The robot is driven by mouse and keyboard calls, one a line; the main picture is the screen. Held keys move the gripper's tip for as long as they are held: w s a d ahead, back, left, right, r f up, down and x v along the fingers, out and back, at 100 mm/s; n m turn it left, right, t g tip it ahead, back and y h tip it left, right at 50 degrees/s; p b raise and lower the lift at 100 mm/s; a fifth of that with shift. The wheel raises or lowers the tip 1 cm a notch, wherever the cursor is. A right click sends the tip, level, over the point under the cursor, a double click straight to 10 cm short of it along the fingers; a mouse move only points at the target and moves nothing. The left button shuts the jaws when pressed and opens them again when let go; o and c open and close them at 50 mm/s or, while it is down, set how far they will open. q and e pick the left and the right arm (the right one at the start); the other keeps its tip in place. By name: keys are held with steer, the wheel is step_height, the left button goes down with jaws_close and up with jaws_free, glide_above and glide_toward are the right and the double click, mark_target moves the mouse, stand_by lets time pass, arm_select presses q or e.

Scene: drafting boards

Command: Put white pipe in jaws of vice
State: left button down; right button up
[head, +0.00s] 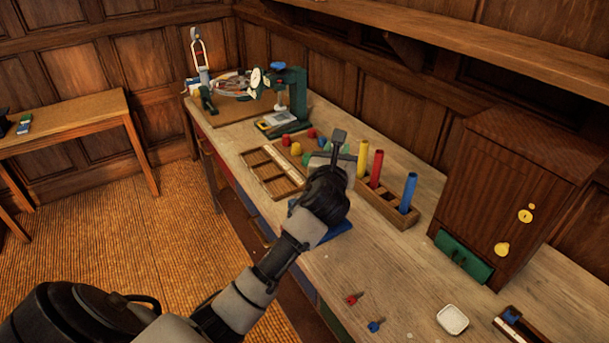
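My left arm comes in from the lower left and its gripper (339,146) is over the workbench, in front of the pipe rack. Its fingers are seen at an angle, so I cannot tell whether they are open or shut. A green and grey thing (315,160), perhaps the vice, is partly hidden behind the gripper; its jaws cannot be made out. I cannot clearly pick out a white pipe. My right gripper is not in view.
A rack (390,212) holds upright yellow (363,158), red (376,168) and blue (408,193) pipes. A compartmented tray (268,176) is left of the gripper. A green machine (298,90) stands farther back, a wooden cabinet (505,190) at right.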

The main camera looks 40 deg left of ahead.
arm_select(q)
steer(key=a+f+p, duration=0.1)
steer(key=a+f, duration=0.5)
steer(key=f, duration=0.2)
steer(key=shift+a, duration=0.3)
steer(key=shift+s, duration=0.1)
steer(key=shift+f, duration=0.1)
steer(key=c, duration=0.9)
jaws_free()
steer(key=shift+o, duration=0.2)
steer(key=shift+s, duration=0.1)
steer(key=b+v, duration=0.1)
steer(key=v, duration=1.1)
steer(key=shift+b, duration=0.4)
